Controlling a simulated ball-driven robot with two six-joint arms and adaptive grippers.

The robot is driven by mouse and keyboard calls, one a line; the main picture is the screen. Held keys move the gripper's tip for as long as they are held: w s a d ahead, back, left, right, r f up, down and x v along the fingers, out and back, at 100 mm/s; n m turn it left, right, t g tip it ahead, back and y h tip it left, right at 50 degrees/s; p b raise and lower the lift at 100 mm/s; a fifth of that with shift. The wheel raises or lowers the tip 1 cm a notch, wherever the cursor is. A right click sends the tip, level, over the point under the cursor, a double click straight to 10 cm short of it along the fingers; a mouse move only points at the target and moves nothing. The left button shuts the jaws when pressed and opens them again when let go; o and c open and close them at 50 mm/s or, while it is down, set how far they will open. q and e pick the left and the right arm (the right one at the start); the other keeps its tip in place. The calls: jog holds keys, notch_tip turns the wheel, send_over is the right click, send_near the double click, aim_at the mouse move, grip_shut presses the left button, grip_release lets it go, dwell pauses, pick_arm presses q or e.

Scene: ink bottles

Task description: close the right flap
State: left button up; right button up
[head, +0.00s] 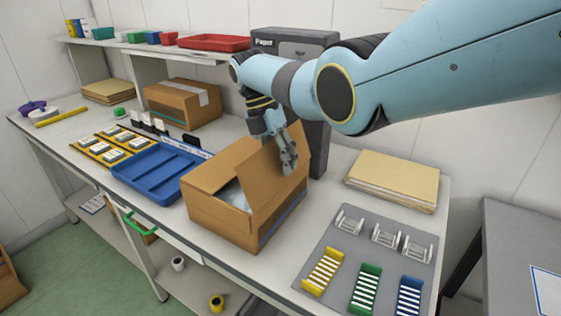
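An open brown cardboard box (216,217) stands on the white table in the middle of the head view. Its right flap (268,190) stands up at a slant, leaning over the opening. Pale contents (234,196) show in the gap on the left. My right gripper (288,163) points down at the upper right edge of the right flap, its fingers close together with nothing visible between them. It looks to be touching the flap or very near it; I cannot tell which. The box's far side is partly hidden by flap and gripper. My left gripper is not in view.
A blue tray (157,181) lies just left of the box. A taped carton (183,104) stands behind. A stack of tan folders (393,181) and a grey mat (338,240) with coloured racks lie right. A dark paper cabinet (318,140) stands behind the gripper.

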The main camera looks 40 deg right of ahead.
jog(key=v, duration=1.2)
jog(key=shift+w, duration=0.1)
jog(key=shift+c, duration=0.4)
